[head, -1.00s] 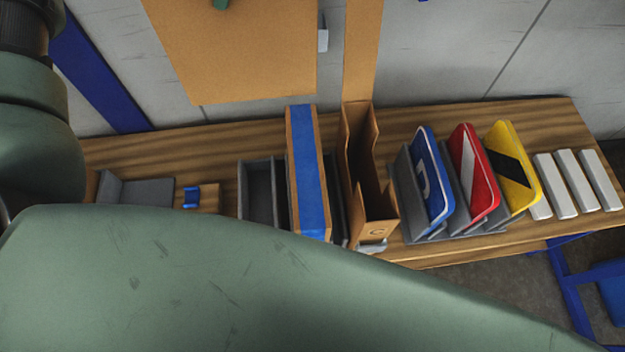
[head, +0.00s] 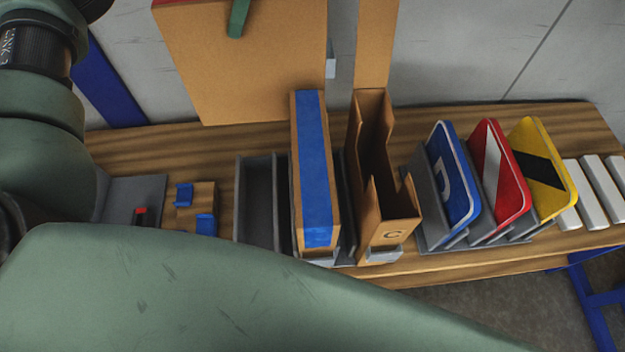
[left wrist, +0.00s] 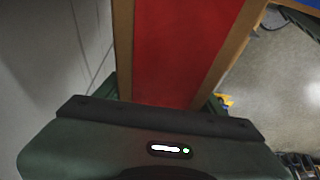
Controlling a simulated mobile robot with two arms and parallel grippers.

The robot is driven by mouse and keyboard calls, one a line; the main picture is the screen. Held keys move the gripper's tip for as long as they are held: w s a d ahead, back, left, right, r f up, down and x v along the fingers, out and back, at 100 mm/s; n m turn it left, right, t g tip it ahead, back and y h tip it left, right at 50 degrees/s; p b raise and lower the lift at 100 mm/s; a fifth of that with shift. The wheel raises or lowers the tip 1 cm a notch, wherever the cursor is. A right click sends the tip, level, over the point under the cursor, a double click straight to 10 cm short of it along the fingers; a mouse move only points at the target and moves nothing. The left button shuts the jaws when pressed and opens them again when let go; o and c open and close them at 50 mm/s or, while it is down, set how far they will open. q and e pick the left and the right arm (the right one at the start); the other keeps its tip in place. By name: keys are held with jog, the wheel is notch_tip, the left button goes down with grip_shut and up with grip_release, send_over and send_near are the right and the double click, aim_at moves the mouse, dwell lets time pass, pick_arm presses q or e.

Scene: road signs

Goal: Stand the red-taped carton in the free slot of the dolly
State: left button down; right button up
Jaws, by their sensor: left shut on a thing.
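The red-taped carton (head: 270,75) is a tall brown box at the top of the head view, upright behind and above the grey slotted dolly (head: 240,200). Its red tape shows at its top edge and fills much of the left wrist view (left wrist: 180,50). My left gripper (head: 238,18) is shut on it; one green finger lies on its face. The dolly holds a blue-taped carton (head: 316,170). An empty slot shows left of that carton, and a narrow dark gap shows on its right. My right gripper is not seen.
An open brown box marked C (head: 393,225) stands right of the dolly. Beyond it are blue, red and yellow signs (head: 545,165) in a grey rack and several pale bars (head: 595,190). A small wooden block with blue pieces (head: 197,208) lies left. My green arm covers the foreground.

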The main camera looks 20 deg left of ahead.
aim_at(254, 88)
pick_arm(q)
notch_tip(254, 88, down, 15)
jog(key=b, duration=0.3)
jog(key=shift+f, duration=2.5)
jog(key=c, duration=0.6)
grip_release()
jog(key=shift+s+f, duration=0.1)
jog(key=shift+f, duration=0.05)
jog(key=shift+c, duration=0.2)
jog(key=o, duration=0.4)
jog(key=shift+r, duration=0.2)
